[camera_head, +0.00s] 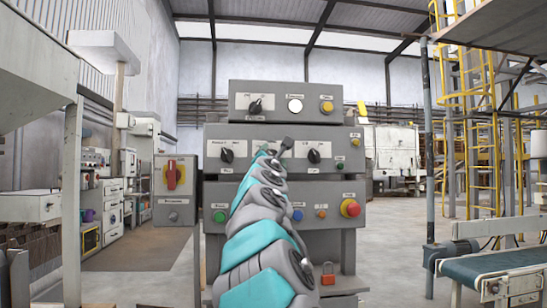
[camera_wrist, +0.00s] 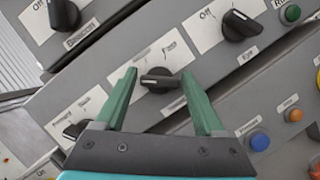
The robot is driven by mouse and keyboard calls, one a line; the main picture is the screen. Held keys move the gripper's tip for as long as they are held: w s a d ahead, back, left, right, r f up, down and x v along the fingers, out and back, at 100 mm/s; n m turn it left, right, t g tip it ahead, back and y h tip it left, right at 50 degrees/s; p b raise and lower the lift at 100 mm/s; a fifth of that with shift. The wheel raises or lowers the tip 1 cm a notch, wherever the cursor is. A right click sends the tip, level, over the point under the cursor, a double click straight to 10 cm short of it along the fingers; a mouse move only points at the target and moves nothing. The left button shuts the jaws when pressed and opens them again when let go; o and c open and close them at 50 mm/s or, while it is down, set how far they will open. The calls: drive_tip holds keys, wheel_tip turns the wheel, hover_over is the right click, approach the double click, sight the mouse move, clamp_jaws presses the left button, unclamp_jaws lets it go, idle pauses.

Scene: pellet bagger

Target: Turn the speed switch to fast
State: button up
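In the wrist view, a black rotary switch (camera_wrist: 160,80) on a white label plate sits between the fingertips of my gripper (camera_wrist: 158,74). The label's print is too small to read, so I cannot confirm that it is the speed switch. Its handle lies about level across the picture. My gripper is open, with one green finger on each side of the switch; I cannot tell whether either touches it. In the head view, my arm hides the middle of the grey control panel (camera_head: 340,186), including this switch.
Other black switches stand close by in the wrist view: one at upper right (camera_wrist: 240,25), one at upper left (camera_wrist: 62,14) and one at lower left (camera_wrist: 75,130). The head view shows a red emergency button (camera_head: 350,208), a red-and-yellow isolator (camera_head: 171,175) and a conveyor (camera_head: 495,268).

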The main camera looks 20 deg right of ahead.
drive_tip(key=c, duration=1)
drive_tip(key=shift+m, duration=0.4)
drive_tip(key=m+g+p, duration=0.1)
drive_tip(key=m, duration=0.2)
drive_tip(key=m+g+p, duration=0.2)
drive_tip(key=m, duration=0.1)
drive_tip(key=shift+w+a+r+h, duration=0.1)
drive_tip(key=shift+r+h, duration=0.1)
drive_tip(key=shift+h, duration=0.1)
drive_tip(key=shift+f+m+g+y+p, duration=0.1)
drive_tip(key=shift+m+g+y+p, duration=0.45)
drive_tip(key=shift+m, duration=1.35)
drive_tip(key=shift+m+g+y+p, duration=0.5)
drive_tip(key=shift+m+y, duration=0.15)
drive_tip(key=shift+m, duration=1.25)
drive_tip(key=shift+f+m+g+y+p, duration=0.1)
drive_tip(key=shift+m+g+y+p, duration=0.45)
drive_tip(key=shift+m, duration=1.35)
drive_tip(key=shift+m+y, duration=0.35)
drive_tip(key=shift+m, duration=0.15)
